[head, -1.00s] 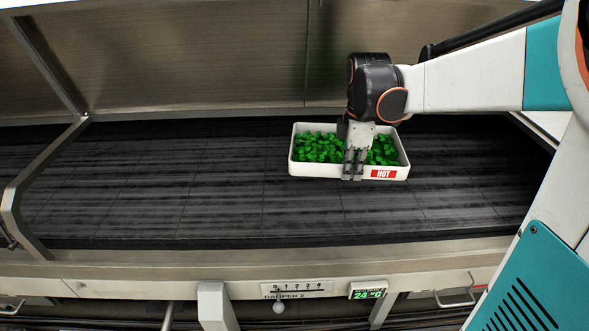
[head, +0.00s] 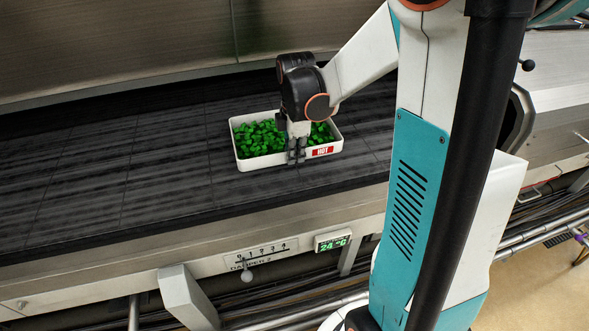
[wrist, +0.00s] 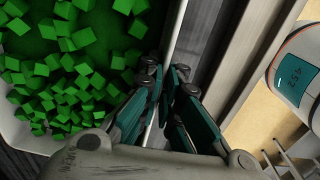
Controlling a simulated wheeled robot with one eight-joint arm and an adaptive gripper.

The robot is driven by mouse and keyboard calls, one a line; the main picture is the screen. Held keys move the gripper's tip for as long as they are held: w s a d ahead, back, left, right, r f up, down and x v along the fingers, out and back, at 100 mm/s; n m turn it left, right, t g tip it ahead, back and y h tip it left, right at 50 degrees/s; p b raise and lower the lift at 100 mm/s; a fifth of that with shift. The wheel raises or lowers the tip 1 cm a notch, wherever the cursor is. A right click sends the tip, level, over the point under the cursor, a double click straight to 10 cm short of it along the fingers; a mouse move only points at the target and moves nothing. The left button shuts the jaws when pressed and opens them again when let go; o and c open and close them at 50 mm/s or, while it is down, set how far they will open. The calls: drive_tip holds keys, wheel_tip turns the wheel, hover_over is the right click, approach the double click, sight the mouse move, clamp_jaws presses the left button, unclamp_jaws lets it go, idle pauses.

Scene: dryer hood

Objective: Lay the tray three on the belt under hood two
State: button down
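The white tray (head: 243,158) holds many green cubes and has a red HOT label on its near wall. No tray number is readable. It looks level on or just above the dark belt (head: 90,190); I cannot tell if it touches. My gripper (head: 296,156) points down at the tray's near wall. In the wrist view my gripper (wrist: 165,92) has its fingers closed around the thin tray rim (wrist: 176,32), with the green cubes on the left. A panel marked DAMPER 2 (head: 262,254) is on the front frame, in front of the tray.
The steel hood wall (head: 130,45) stands behind the belt. The front rail (head: 150,240) borders the belt, with a damper knob (head: 247,277) and green temperature display (head: 333,241) below. The belt left of the tray is clear. A dark-rimmed opening (head: 517,118) is at the right.

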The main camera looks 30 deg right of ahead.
sight(295, 175)
drive_tip(key=shift+f+b, duration=0.65)
drive_tip(key=shift+f, duration=1.9)
drive_tip(key=shift+f, duration=0.15)
drive_tip(key=c, duration=1.8)
unclamp_jaws()
wheel_tip(295, 175, up, 12)
drive_tip(key=p, duration=0.3)
drive_tip(key=shift+s, duration=0.2)
